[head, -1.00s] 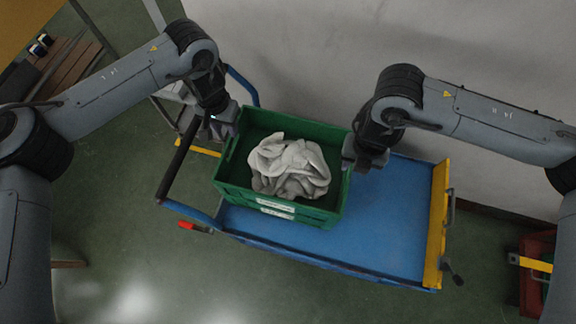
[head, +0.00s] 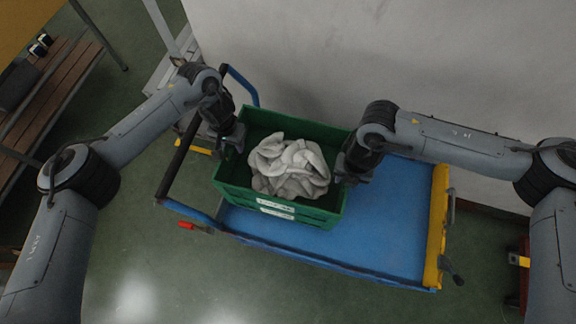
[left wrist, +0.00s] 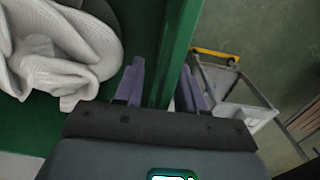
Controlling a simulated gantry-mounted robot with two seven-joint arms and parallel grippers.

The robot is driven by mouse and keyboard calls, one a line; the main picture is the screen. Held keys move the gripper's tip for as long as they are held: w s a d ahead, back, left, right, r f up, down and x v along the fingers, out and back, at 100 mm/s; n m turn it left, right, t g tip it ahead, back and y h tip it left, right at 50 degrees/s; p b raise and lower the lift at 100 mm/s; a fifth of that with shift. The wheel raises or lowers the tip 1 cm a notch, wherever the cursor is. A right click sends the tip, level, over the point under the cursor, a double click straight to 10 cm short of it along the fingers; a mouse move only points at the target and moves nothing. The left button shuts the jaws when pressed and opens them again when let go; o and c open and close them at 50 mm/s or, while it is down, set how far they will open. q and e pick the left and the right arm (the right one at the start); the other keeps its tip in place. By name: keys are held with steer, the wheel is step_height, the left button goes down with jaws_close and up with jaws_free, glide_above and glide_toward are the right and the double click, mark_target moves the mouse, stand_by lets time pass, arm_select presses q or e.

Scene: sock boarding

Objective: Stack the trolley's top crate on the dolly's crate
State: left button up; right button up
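The green top crate (head: 333,140) holds crumpled pale grey cloth (head: 290,168) and sits on the blue trolley (head: 395,215). A second label below its front label suggests another green crate directly beneath. My left gripper (head: 233,146) is at the top crate's left wall. In the left wrist view, its two purple fingers (left wrist: 163,88) are apart, one on each side of the green wall (left wrist: 172,55), with a gap showing on the inner side. My right gripper (head: 347,175) is at the right wall; its fingers are too hidden to read. I cannot identify the dolly or its crate for certain.
The trolley has a dark push handle (head: 178,160) at its left and a yellow end board (head: 438,225) at its right. A pale wall (head: 370,60) stands close behind. A wooden bench (head: 45,100) is at far left. Green floor (head: 240,285) is free in front.

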arm_select(q)
jaws_close()
arm_select(e)
jaws_close()
arm_select(q)
steer(key=shift+r, duration=0.1)
arm_select(e)
steer(key=shift+r, duration=0.1)
stand_by(1.0)
